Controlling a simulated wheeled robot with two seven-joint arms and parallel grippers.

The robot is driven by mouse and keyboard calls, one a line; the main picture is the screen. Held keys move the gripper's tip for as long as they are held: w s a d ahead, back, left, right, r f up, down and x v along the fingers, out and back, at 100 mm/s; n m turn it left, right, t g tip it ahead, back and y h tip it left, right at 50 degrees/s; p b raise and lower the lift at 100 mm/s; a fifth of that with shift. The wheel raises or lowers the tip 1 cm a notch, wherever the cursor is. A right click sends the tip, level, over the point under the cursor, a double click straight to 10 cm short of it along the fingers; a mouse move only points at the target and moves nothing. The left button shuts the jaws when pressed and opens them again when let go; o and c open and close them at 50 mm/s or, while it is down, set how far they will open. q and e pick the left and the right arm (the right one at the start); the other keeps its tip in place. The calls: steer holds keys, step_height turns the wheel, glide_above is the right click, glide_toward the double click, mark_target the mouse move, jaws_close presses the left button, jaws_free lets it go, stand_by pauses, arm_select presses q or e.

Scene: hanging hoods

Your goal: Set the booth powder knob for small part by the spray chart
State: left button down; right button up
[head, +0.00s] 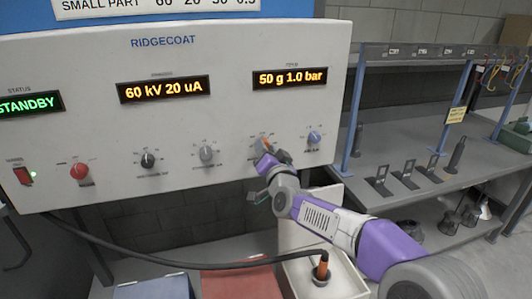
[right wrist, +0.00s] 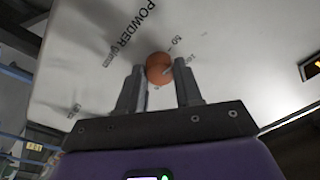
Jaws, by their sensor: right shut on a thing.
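The orange powder knob (head: 265,144) is on the white Ridgecoat panel, mostly covered by my right gripper (head: 266,159) in the head view. In the right wrist view the round knob (right wrist: 160,67) sits between the two fingers, beside the printed word POWDER. My right gripper is shut on it. The right display (head: 290,78) reads 50 g 1.0 bar. The spray chart (head: 155,5) shows at the top edge, partly cut off; its row reads SMALL PART 60 20 50 0.5. My left gripper is not in view.
A grey knob (head: 207,153), black knob (head: 148,160) and red knob (head: 79,171) are to the left. The middle display (head: 164,89) reads 60 kV 20 uA. A grey shelf (head: 400,120) stands right.

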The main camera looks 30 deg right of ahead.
steer(key=shift+n, duration=1.3)
steer(key=shift+n+y, duration=0.3)
steer(key=o, duration=1)
steer(key=shift+o, duration=0.2)
steer(key=shift+s, duration=0.1)
steer(key=v, duration=0.7)
steer(key=shift+s, duration=0.2)
steer(key=shift+f, duration=0.1)
